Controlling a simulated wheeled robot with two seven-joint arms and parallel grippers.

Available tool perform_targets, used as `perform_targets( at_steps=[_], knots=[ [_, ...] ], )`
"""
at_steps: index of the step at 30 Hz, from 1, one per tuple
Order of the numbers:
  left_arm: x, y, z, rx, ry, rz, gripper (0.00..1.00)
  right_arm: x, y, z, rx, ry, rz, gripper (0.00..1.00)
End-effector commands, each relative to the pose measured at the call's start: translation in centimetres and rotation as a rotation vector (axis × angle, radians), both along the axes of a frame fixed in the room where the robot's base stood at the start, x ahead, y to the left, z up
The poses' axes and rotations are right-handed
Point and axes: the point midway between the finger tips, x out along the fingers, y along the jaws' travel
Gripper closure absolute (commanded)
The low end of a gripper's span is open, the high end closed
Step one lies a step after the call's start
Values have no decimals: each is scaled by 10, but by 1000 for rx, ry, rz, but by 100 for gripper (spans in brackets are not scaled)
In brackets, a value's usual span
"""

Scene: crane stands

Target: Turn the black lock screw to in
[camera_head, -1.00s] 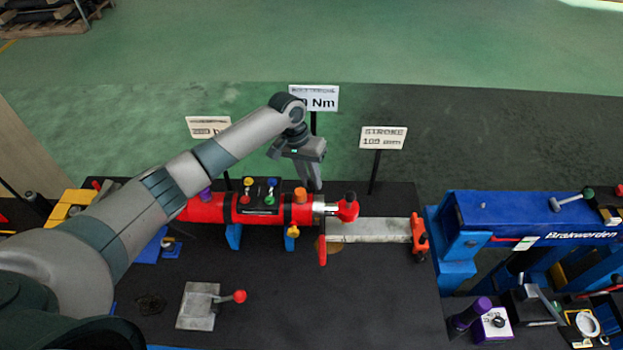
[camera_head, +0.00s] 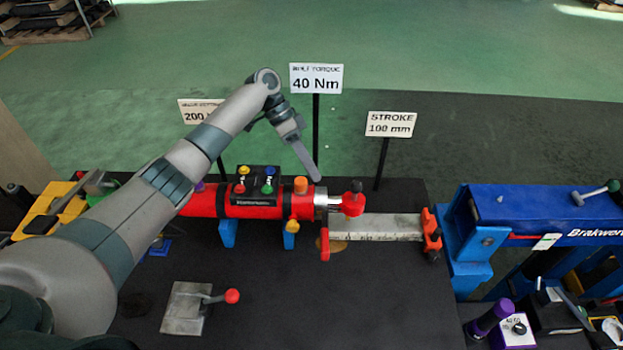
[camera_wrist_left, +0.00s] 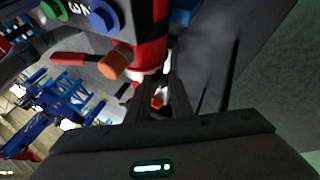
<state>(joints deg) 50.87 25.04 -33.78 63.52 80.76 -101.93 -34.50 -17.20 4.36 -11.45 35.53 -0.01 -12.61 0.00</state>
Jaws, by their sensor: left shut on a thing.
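My left gripper (camera_head: 317,178) reaches down at the back of the red cylinder (camera_head: 262,211), by the silver collar (camera_head: 321,200) at its right end. Its fingers (camera_wrist_left: 160,88) are shut in the left wrist view. What they hold, which I take for the black lock screw, is hidden between them, and I cannot see how far in it sits. A black knob (camera_head: 355,186) stands on the red end piece (camera_head: 352,205), just right of the fingertips and apart from them. My right gripper is not in view.
An orange knob (camera_head: 300,185) stands close left of the fingers. A torque sign (camera_head: 316,78) and a stroke sign (camera_head: 390,125) stand behind on thin posts. A red-knobbed lever (camera_head: 232,296) lies in front. A blue beam (camera_head: 550,215) is at right.

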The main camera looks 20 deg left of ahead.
Motion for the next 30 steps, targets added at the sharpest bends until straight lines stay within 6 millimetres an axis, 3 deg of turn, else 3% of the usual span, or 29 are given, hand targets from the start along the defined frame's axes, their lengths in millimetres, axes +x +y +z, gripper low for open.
perform_targets(
  at_steps=[1,9,22,25,27,30],
  knots=[
    [3,0,-7,-23,-11,-37,100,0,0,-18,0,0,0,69],
    [5,1,-5,-144,-46,-258,100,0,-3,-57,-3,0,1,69],
    [5,2,-2,-262,-80,-478,100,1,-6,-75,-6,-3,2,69],
    [6,2,-2,-280,-85,-513,100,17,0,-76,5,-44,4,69],
    [6,2,-2,-293,-90,-538,100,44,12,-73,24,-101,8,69],
    [6,2,-3,-311,-95,-569,100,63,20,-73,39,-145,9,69]
  ],
)
